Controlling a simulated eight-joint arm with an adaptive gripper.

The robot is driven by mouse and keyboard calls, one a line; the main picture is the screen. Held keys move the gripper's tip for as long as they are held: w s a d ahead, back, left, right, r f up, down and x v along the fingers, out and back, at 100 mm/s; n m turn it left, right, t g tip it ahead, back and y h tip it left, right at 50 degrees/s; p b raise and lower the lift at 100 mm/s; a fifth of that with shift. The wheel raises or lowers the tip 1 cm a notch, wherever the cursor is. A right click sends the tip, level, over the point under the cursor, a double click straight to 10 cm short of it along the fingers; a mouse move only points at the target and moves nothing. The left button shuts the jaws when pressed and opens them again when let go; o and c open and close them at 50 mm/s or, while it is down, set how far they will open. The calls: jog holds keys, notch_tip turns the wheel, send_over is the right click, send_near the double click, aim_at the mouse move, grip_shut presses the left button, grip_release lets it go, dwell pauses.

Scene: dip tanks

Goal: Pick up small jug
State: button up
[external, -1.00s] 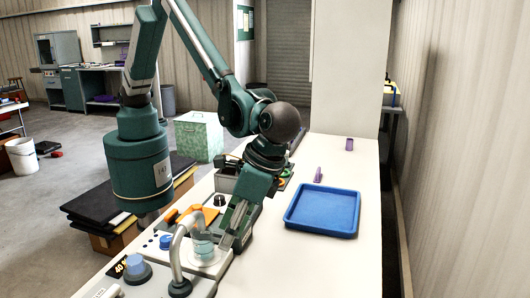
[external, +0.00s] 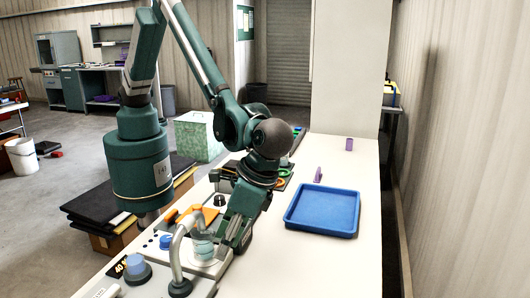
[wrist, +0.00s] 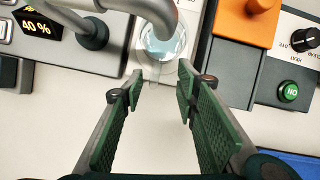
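The small jug (external: 203,249) is clear, with pale blue liquid in it, and stands upright under a curved grey tap (external: 178,250). In the wrist view the jug (wrist: 166,46) is at the top centre, partly covered by the tap's spout. A clear part, perhaps its handle or lip, points towards my fingers. My gripper (wrist: 160,80) is open and empty, its fingertips either side of a gap in line with the jug and just short of it. In the external view my gripper (external: 228,236) is low, just right of the jug.
A control box with an orange part (wrist: 247,20) and green button (wrist: 288,92) stands close right of the jug in the wrist view. A panel reading 40 % (wrist: 38,24) is at left. A blue tray (external: 322,211) lies on the white bench (external: 310,265), whose front is clear.

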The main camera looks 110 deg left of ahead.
grip_shut()
jog(key=shift+r, duration=0.1)
jog(key=shift+r, duration=0.15)
jog(key=shift+w, duration=0.2)
jog(key=w+a, duration=0.1)
jog(key=w, duration=0.4)
jog(key=w+a, duration=0.1)
jog(key=w, duration=0.5)
jog(key=w+a, duration=0.1)
jog(key=w, duration=0.5)
jog(key=shift+w+a+b, duration=0.15)
jog(key=shift+a+b, duration=0.1)
jog(key=shift+b, duration=0.15)
